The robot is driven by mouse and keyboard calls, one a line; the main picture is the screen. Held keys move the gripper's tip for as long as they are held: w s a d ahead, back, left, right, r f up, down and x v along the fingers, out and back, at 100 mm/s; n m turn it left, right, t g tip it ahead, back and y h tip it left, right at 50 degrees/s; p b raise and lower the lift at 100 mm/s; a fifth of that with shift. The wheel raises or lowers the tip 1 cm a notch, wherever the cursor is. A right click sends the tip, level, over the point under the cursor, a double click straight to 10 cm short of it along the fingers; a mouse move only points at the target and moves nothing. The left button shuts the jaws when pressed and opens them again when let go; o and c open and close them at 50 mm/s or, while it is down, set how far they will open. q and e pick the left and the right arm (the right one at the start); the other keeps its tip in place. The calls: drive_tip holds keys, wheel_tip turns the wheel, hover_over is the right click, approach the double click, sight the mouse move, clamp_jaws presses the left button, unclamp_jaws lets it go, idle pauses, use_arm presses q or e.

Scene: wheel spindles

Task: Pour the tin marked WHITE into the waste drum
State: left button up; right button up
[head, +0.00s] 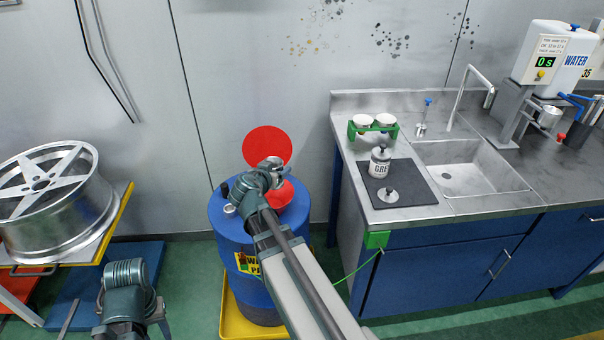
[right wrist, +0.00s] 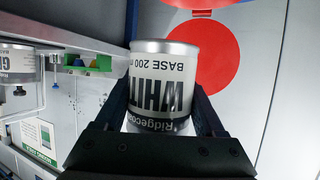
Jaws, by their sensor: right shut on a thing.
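The tin marked WHITE (right wrist: 160,85) is between the fingers of my right gripper (right wrist: 165,105), which is shut on it. Its label reads upside down in the right wrist view. In the head view my right gripper (head: 274,174) is over the blue waste drum (head: 224,222), at the red funnel (head: 284,198) on its top. There the arm and gripper mostly hide the tin, and I cannot tell its tilt or whether anything flows. A red disc (head: 267,143) stands raised behind the drum. Part of my left arm shows at lower left, but its fingers do not.
A second tin, its label partly readable as GRE (head: 379,162), stands on a dark mat (head: 412,184) beside a lid (head: 388,195). A green rack (head: 391,130) holds two white cups. The sink (head: 470,178) is right; a wheel (head: 50,205) lies left. The drum stands in a yellow tray (head: 232,318).

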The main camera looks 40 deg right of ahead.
drive_tip(key=s+d+f+b, duration=0.1)
drive_tip(key=s+d+f, duration=0.15)
drive_tip(key=d, duration=0.55)
drive_tip(key=f+n+g+h+b, duration=0.1)
drive_tip(key=f+n+g+b, duration=0.1)
drive_tip(key=n+b, duration=0.1)
drive_tip(key=f+n+g+h+b, duration=0.1)
drive_tip(key=f+n+g+b, duration=0.1)
drive_tip(key=n+b, duration=0.1)
drive_tip(key=shift+w+f+n+h+b, duration=0.2)
drive_tip(key=shift+f+n+h+b, duration=0.2)
drive_tip(key=shift+n, duration=0.1)
drive_tip(key=shift+w+a+f+n+g+h+b, duration=0.15)
drive_tip(key=shift+f+n+g+h+b, duration=0.3)
drive_tip(key=shift+n+b, duration=0.35)
drive_tip(key=shift+r, duration=0.15)
